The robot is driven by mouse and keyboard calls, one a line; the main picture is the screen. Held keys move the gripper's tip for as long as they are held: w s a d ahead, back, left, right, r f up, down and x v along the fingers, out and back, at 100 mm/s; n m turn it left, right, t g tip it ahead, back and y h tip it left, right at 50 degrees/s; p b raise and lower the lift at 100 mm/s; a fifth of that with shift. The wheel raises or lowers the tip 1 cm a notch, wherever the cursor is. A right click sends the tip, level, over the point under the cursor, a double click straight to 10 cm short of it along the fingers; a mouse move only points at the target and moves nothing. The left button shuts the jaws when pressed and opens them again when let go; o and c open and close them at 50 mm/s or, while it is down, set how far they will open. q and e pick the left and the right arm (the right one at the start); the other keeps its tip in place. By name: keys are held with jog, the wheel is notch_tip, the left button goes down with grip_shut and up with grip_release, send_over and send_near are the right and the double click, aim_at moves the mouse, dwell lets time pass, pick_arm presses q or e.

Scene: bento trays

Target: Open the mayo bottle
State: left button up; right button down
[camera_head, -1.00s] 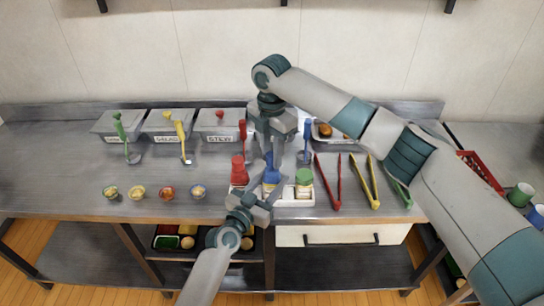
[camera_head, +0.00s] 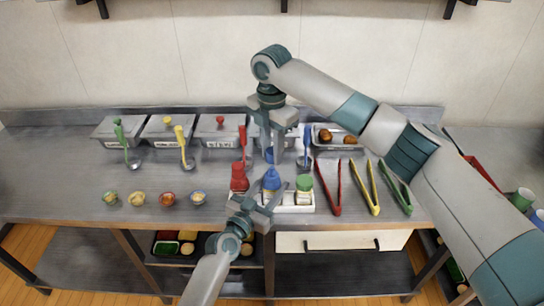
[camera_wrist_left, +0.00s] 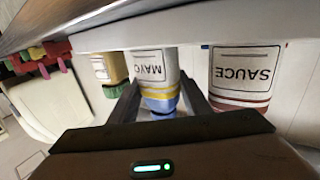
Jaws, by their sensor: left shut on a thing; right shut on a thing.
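The mayo bottle (camera_head: 271,181) has a blue upper part and stands in the white caddy between the red-topped bottle (camera_head: 239,178) and the green-topped bottle (camera_head: 304,183). In the left wrist view the mayo bottle (camera_wrist_left: 155,75) appears upside down, its label showing between my fingers. My left gripper (camera_head: 265,200) is shut on it from the front; it also shows in the left wrist view (camera_wrist_left: 160,103). My right gripper (camera_head: 270,148) points down above the bottle, shut on a small blue piece (camera_head: 270,156), seemingly the cap. A gap separates this piece from the bottle.
The white caddy (camera_head: 296,209) sits at the counter's front edge. Red, yellow and green tongs (camera_head: 364,188) lie to its right. Small bowls (camera_head: 167,198) stand at left, lidded containers (camera_head: 167,128) with ladles behind them. The counter between the bowls and containers is mostly clear.

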jog(key=shift+r, duration=0.6)
pick_arm(q)
jog(key=o, duration=1.6)
jog(key=b+v, duration=0.2)
jog(key=v, duration=1)
pick_arm(e)
notch_tip(320, 180, down, 2)
